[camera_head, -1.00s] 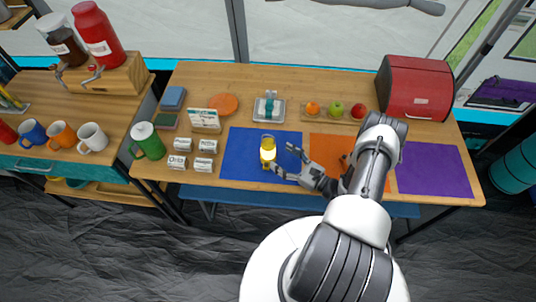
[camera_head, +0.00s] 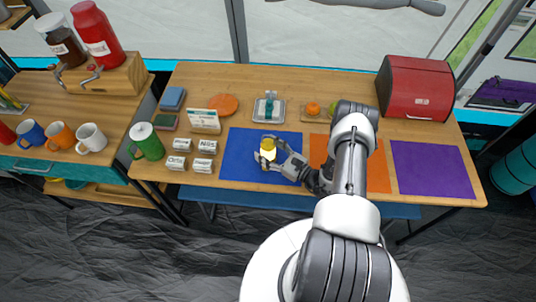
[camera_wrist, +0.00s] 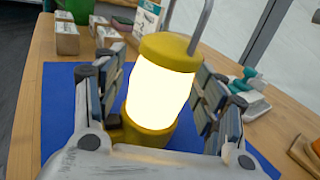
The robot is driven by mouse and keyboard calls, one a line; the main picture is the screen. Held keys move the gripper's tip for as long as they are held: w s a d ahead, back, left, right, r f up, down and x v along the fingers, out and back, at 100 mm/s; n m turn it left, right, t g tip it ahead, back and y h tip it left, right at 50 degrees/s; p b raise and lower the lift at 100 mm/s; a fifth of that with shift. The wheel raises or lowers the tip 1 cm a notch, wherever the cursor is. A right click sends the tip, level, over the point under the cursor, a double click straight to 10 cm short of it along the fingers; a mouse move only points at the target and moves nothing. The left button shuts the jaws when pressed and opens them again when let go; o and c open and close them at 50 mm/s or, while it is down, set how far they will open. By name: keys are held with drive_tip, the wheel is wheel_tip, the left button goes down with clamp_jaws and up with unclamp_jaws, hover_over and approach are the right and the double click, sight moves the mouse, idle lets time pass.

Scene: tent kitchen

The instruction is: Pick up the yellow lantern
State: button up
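The yellow lantern (camera_head: 268,148) stands upright on the blue mat (camera_head: 235,160), with a glowing middle and yellow top and base. In the wrist view the lantern (camera_wrist: 160,85) fills the centre, with a thin metal handle above it. My gripper (camera_head: 268,157) is around the lantern, one finger on each side. In the wrist view my gripper (camera_wrist: 160,105) has its fingers spread, with a visible gap on the right side. The left finger is close to the lantern; whether it touches cannot be told.
An orange mat (camera_head: 378,178) lies under my arm and a purple mat (camera_head: 430,170) is to the right. Small labelled boxes (camera_head: 203,165) and a green mug (camera_head: 148,142) stand left. A teal-handled stamp-like item (camera_head: 269,106) on a tray is behind. A red bread box (camera_head: 414,88) stands back right.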

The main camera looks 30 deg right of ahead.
drive_tip(key=c, duration=1.3)
drive_tip(key=shift+c, duration=0.3)
wheel_tip(320, 180, up, 20)
drive_tip(key=p, duration=0.5)
